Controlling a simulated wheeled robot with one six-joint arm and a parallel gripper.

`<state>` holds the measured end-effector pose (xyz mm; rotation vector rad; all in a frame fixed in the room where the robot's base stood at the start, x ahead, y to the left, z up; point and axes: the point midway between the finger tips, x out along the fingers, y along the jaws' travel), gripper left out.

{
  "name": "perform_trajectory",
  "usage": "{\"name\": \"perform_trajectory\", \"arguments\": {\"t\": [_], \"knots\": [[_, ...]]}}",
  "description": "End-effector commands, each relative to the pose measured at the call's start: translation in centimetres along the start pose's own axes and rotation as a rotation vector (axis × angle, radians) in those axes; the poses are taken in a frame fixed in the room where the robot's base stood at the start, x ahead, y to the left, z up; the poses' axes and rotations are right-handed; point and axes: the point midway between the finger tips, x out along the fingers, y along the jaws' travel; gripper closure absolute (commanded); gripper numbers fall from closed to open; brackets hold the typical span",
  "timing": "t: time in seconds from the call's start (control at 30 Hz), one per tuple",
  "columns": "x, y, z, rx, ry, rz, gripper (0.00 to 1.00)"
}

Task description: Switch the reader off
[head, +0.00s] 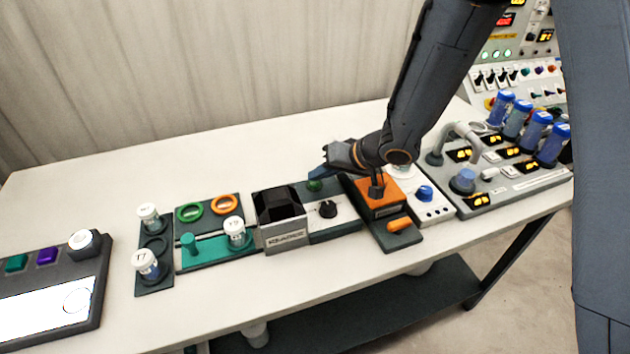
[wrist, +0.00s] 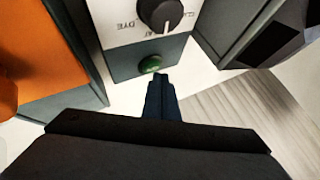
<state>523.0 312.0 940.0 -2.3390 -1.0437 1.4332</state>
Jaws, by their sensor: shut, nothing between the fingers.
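The reader is a grey box (head: 285,239) with a black hooded opening, its front label too small to read surely. Beside it is a white panel (head: 322,222) with a black knob (head: 328,208), which also shows in the wrist view (wrist: 160,12) beside printed words, one reading "DYE". A green dome (head: 314,185) sits on the panel's dark back face; it shows in the wrist view (wrist: 151,64) too. My gripper (head: 325,171) is shut and empty behind the panel. In the wrist view its fingertips (wrist: 159,78) are close to the green dome; I cannot tell if they touch.
An orange-topped block (head: 377,194) with a lever stands right of the panel. A green tray (head: 210,257) with a white-capped vial (head: 236,231) and a dark rack (head: 153,281) stand left. The table behind and in front is mostly clear.

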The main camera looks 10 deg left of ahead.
Motion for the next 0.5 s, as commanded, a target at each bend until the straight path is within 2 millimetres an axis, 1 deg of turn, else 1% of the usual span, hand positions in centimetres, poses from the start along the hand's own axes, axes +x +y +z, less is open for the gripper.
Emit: {"name": "perform_trajectory", "arguments": {"t": [0.27,0.5], "knots": [[-0.1,-0.1,-0.1,0.0,0.0,0.0,1.0],[-1.2,-0.9,-0.8,0.0,0.0,0.0,1.0]]}}
